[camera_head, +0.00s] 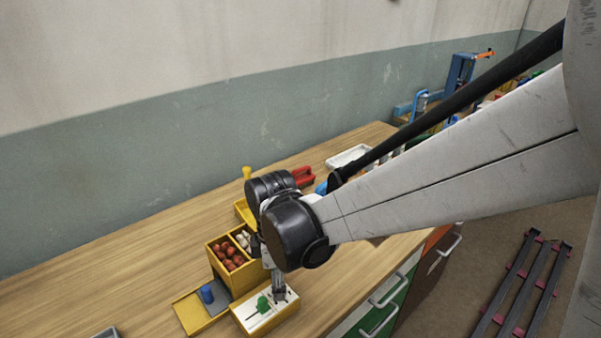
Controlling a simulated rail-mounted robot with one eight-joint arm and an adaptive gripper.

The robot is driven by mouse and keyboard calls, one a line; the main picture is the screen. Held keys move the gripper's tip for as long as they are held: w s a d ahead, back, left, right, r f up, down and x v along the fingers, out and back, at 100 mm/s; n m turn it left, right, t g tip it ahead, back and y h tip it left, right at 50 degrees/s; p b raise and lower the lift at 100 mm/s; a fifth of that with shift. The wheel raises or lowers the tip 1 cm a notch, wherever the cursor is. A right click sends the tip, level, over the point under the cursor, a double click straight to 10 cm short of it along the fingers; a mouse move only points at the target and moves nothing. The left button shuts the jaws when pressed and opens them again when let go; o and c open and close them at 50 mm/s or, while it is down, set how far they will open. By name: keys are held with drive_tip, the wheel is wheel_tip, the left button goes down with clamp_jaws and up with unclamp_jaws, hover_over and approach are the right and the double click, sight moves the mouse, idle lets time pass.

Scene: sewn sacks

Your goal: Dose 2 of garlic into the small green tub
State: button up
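A yellow two-part bin (238,283) stands on the wooden bench, with reddish-brown round items (228,256) in its left compartment. Whitish pieces that look like garlic (243,240) show in the right compartment, partly hidden by my arm. In front of the bin is a yellow tray (275,318) with a white top. A small green object (263,304) lies on it; I cannot tell whether it is the tub or a tool. My gripper (279,296) points down over this tray, just right of the green object. Its fingers are too small to read, and no held thing shows clearly.
A blue cylinder (207,294) stands on a grey and yellow base left of the tray. Red blocks (303,175) and a white tray (348,157) lie farther back. A blue stand (460,73) is at the far end. The bench's left part is mostly clear.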

drive_tip(key=shift+f, duration=1.4)
clamp_jaws()
drive_tip(key=shift+m+b, duration=0.3)
drive_tip(key=shift+f+m+b, duration=0.1)
drive_tip(key=shift+m+b, duration=0.45)
drive_tip(key=shift+m, duration=0.35)
drive_tip(key=shift+m+b, duration=0.75)
drive_tip(key=shift+m, duration=0.95)
